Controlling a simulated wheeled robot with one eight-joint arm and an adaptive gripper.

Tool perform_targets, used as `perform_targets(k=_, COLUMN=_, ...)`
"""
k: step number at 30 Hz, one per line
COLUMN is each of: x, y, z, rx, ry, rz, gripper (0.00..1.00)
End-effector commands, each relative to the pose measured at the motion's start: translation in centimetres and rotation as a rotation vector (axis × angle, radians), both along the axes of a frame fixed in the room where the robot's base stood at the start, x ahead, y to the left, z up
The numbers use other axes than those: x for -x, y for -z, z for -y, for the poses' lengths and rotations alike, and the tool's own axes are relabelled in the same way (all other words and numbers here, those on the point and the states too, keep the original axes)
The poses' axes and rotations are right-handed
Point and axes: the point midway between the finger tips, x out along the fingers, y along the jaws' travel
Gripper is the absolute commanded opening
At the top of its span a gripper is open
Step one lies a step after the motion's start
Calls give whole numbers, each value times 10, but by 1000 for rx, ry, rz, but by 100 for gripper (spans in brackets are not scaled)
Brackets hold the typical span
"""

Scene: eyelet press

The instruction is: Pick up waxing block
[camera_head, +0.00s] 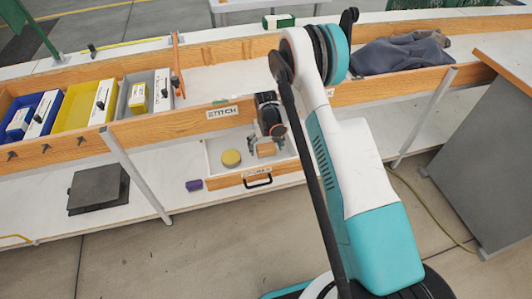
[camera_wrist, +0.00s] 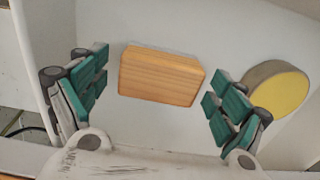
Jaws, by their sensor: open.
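The waxing block is most likely the light wooden block (camera_wrist: 161,76) lying in the open white drawer. In the wrist view it sits between and a little beyond the green finger pads of my gripper (camera_wrist: 155,93). The fingers are spread wide and a gap shows on both sides of the block. In the head view the block (camera_head: 266,149) is small, with my gripper (camera_head: 267,147) over it inside the drawer. My arm comes from above and hides part of the drawer's right side.
A round yellow-topped tin (camera_wrist: 278,90) stands close to the right finger; it also shows in the head view (camera_head: 231,158). The drawer front (camera_head: 238,180) has a black handle. A purple block (camera_head: 194,186) lies on the shelf left of the drawer.

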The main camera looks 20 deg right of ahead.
Motion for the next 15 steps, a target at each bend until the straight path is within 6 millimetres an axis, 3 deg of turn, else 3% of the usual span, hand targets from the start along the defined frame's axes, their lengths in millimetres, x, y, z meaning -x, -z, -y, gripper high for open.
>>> perform_targets(k=5, x=0, y=-1, z=0, rx=0, ry=0, rz=0, gripper=90)
perform_targets(k=12, x=0, y=-1, z=0, rx=0, ry=0, rz=0, gripper=41)
perform_targets(k=15, x=0, y=-1, z=0, rx=0, ry=0, rz=0, gripper=41)
